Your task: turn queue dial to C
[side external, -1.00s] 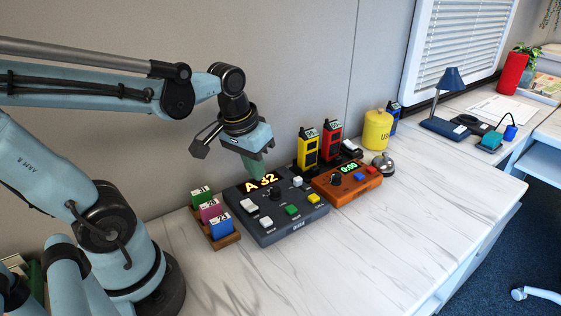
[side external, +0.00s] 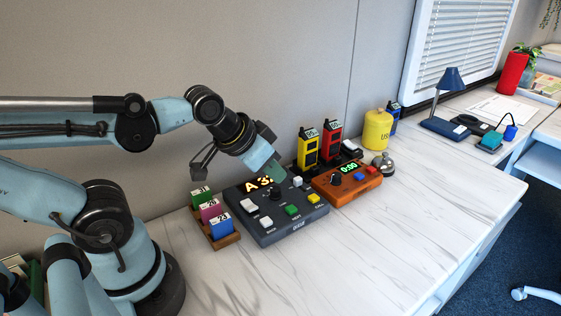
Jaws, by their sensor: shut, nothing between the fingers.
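The dark grey queue box (side external: 247,222) sits on the desk. Its display (side external: 258,185) shows orange "A 3" and the rest is hidden behind my gripper. A black dial (side external: 275,195) is on the box's upper face, below the display; its pointer is too small to read. White, green and yellow buttons surround it. My gripper (side external: 276,175) is shut and empty. It slants down to the right, with its tips over the display's right end, close above the dial in the picture. I cannot tell whether it touches the box.
A wooden rack (side external: 226,241) of coloured number blocks stands left of the box. An orange timer box (side external: 345,192) reading 0:00 is close on the right. Behind are yellow (side external: 307,150) and red (side external: 331,142) handsets, a yellow canister (side external: 376,132) and a bell (side external: 383,164). The front desk is clear.

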